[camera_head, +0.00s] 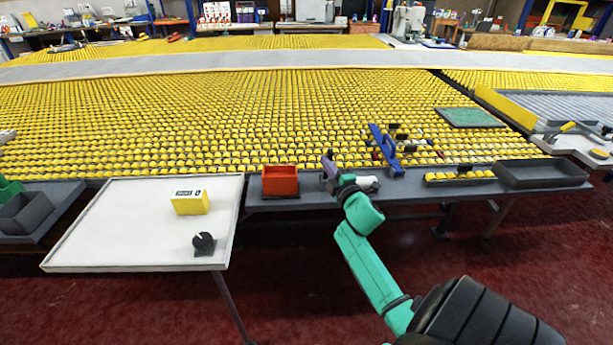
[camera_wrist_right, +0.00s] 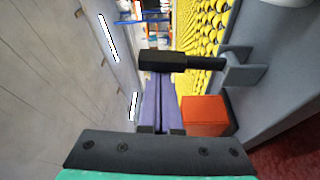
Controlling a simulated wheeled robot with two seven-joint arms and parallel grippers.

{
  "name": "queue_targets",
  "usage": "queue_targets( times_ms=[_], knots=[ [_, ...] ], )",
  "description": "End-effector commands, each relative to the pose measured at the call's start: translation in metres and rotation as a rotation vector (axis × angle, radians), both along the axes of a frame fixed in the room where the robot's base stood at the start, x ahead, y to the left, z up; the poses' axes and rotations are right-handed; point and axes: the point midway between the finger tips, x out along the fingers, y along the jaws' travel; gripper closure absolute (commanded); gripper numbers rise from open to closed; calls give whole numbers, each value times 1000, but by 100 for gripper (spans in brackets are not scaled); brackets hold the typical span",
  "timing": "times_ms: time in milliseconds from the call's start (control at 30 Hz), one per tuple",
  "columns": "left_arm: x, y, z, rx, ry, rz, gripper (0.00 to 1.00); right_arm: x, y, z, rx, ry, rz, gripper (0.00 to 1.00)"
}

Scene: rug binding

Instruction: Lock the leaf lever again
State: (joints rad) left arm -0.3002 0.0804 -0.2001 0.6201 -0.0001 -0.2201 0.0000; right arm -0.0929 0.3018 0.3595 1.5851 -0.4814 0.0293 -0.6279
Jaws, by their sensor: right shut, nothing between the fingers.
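In the right wrist view a black-handled lever (camera_wrist_right: 185,62) on a grey rod runs across the picture to a grey bracket (camera_wrist_right: 243,68). I take it for the leaf lever; whether it is locked cannot be told. My right gripper (camera_wrist_right: 158,78) has its purple fingers shut and empty, their tips right at the black handle; touching or just apart is unclear. In the head view my right gripper (camera_head: 328,164) is over the grey bench edge, right of the orange box (camera_head: 280,183). The lever is not clear there. My left gripper is not in view.
The orange box also shows close beside the fingers in the wrist view (camera_wrist_right: 205,115). A white table (camera_head: 130,225) at left holds a yellow box (camera_head: 190,203) and a black knob (camera_head: 204,242). Dark trays (camera_head: 545,175) lie at right. Yellow rollers (camera_head: 230,120) fill the space behind.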

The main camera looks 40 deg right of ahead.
Motion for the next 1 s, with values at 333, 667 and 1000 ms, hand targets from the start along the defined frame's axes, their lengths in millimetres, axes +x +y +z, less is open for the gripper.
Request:
queue_targets(
  times_ms=[333, 667, 1000],
  knots=[
    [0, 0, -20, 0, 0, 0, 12, -15, -20, -6, 239, -180, -2, 100],
    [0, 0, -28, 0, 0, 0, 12, -23, -30, -9, 371, -282, 0, 100],
    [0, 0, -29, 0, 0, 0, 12, -25, -33, -10, 406, -307, 0, 100]
  ],
)
